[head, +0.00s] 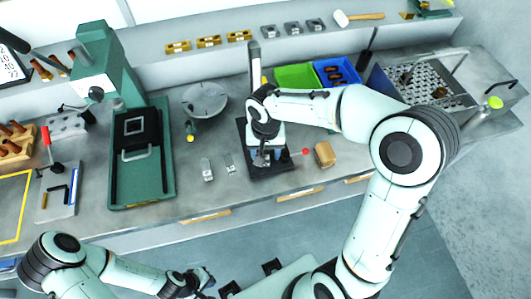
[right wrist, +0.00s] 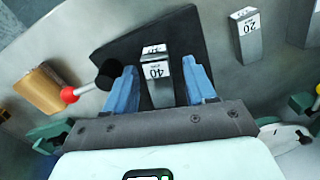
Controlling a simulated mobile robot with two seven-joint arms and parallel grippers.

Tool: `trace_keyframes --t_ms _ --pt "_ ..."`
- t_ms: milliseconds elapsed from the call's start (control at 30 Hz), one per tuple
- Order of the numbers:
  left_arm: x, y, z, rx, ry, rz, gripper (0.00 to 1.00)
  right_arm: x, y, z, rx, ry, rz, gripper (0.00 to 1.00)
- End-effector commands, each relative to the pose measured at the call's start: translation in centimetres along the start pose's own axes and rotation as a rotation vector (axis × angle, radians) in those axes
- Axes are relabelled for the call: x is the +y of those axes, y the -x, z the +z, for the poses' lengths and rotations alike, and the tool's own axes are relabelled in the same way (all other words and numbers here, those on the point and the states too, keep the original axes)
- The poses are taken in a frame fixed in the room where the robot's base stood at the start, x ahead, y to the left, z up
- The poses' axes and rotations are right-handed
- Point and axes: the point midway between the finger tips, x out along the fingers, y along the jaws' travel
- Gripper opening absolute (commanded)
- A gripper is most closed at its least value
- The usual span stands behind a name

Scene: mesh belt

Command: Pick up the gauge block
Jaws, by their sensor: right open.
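A steel gauge block (right wrist: 156,78) marked 40 stands on a black base (right wrist: 115,45) in the right wrist view. My right gripper (right wrist: 162,85) is open, with one blue finger on each side of this block; I cannot tell whether they touch it. In the head view my right gripper (head: 262,158) is over the same black base (head: 283,163), and the block is mostly hidden.
A red-knobbed lever (right wrist: 70,94) and a tan block (right wrist: 40,88) are beside the base. Another small metal block (head: 207,170) stands left on the bench. A green machine (head: 140,160), a round dish (head: 205,99), and green (head: 297,76) and blue bins surround the work area.

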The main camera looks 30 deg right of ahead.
Motion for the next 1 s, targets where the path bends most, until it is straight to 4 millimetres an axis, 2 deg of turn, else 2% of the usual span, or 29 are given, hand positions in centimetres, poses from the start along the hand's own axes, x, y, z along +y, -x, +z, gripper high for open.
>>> trace_keyframes --t_ms 67,200,233,667,867,1000 --pt "0.0 0.0 0.0 0.000 0.000 0.000 0.00 0.0 0.0 0.0 0.000 0.000 0.000 0.52" --pt "0.0 0.0 0.0 0.000 0.000 0.000 0.00 0.0 0.0 0.0 0.000 0.000 0.000 0.07" --pt "0.0 0.0 0.0 0.000 0.000 0.000 0.00 0.0 0.1 0.0 0.000 0.000 0.000 0.00" --pt "0.1 0.1 -0.1 0.001 0.000 0.000 0.00 -0.1 0.8 -0.1 0.003 -0.001 -0.002 0.00" --pt "0.2 0.5 -0.2 0.003 -0.001 0.001 0.00 -0.1 3.3 -0.1 0.006 -0.001 -0.003 0.00" --pt "0.5 0.9 -0.5 0.007 -0.003 0.002 0.00 -0.1 6.4 -0.1 0.008 0.000 -0.006 0.00"
